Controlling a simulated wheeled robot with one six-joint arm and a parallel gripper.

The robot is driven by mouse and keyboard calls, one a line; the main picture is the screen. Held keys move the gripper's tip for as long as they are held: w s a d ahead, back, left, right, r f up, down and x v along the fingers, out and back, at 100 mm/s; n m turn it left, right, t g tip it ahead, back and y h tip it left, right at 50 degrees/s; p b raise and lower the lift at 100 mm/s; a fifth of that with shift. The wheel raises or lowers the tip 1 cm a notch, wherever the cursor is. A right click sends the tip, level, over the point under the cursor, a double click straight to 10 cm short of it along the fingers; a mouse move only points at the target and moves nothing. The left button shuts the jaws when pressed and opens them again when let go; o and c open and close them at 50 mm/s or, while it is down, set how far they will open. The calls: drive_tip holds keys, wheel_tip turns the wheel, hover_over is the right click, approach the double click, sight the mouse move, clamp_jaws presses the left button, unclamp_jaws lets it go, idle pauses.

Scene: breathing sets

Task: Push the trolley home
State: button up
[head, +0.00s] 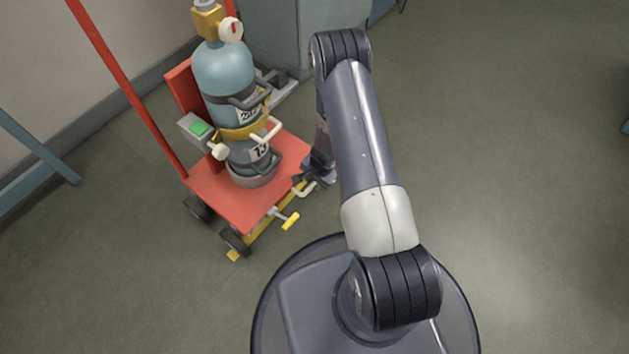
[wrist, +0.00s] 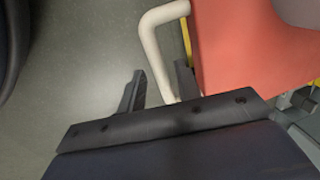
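The red trolley (head: 225,205) stands on the floor left of my arm in the head view, carrying an upright blue-grey gas cylinder (head: 222,70) held by dark and yellow straps. A cream bar handle (head: 304,189) sticks out from its right edge. A yellow-tipped lever (head: 290,220) is at its lower front edge. My gripper (head: 318,172) is at that right edge. In the wrist view, the open fingers of my gripper (wrist: 160,83) stand either side of the cream bar (wrist: 155,45), with a gap at the left finger. The red deck (wrist: 245,50) lies to the right.
A grey cabinet (head: 275,30) stands behind the trolley, with a pale low fixture (head: 282,90) at its foot. A wall (head: 40,50) and a blue frame leg (head: 40,150) are at the left. The floor (head: 510,150) to the right is clear.

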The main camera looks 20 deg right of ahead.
clamp_jaws()
drive_tip(key=shift+w+a, duration=0.1)
idle(0.4)
